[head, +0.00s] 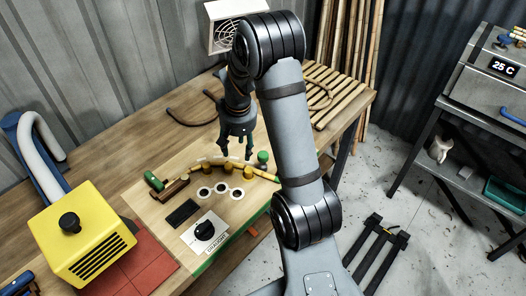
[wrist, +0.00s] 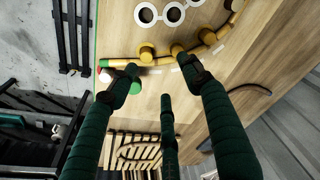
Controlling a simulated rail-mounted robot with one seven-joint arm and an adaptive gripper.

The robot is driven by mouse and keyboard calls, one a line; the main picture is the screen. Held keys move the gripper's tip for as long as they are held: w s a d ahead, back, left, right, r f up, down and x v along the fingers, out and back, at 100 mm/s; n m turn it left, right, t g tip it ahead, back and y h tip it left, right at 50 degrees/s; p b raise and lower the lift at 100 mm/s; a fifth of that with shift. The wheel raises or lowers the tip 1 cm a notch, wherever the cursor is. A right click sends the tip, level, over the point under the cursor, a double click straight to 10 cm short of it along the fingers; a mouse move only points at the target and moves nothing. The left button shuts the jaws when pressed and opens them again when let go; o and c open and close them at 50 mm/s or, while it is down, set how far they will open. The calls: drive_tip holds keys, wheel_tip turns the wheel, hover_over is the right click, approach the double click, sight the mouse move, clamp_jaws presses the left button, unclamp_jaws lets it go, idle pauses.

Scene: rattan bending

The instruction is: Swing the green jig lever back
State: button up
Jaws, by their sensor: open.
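A green knob-like part (head: 262,157) stands at the right end of the curved rattan strip (head: 228,162) on the jig board (head: 150,215). I cannot tell for sure which is the lever. My gripper (head: 237,150) hangs above the far side of the board, left of the green knob, with its fingers spread and empty. In the wrist view a green part (wrist: 135,86) shows by the left finger, partly hidden by it; touching cannot be told.
Yellow pegs (head: 205,168) line the strip. White rings (head: 221,188) and a black dial (head: 205,231) lie nearer. A yellow machine (head: 82,240) stands at the left. Bamboo poles (head: 340,95) are behind my arm. The bench top left of the gripper is mostly clear.

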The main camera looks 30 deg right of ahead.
drive_tip(key=m, duration=0.1)
hover_over(263, 154)
drive_tip(key=w, duration=0.2)
drive_tip(key=shift+s+d+f+g, duration=0.2)
drive_tip(key=shift+s+d+g, duration=0.1)
drive_tip(key=shift+d, duration=0.1)
drive_tip(key=f+n+p, duration=0.1)
drive_tip(key=f, duration=0.2)
drive_tip(key=s+f+n+g, duration=0.1)
drive_tip(key=f, duration=0.2)
drive_tip(key=f+n+p, duration=0.1)
drive_tip(key=f, duration=0.1)
drive_tip(key=shift+s+a+f+n+p, duration=0.2)
drive_tip(key=shift+a+f+n+p, duration=0.1)
drive_tip(key=shift+a+f+p, duration=0.1)
drive_tip(key=c, duration=0.3)
clamp_jaws()
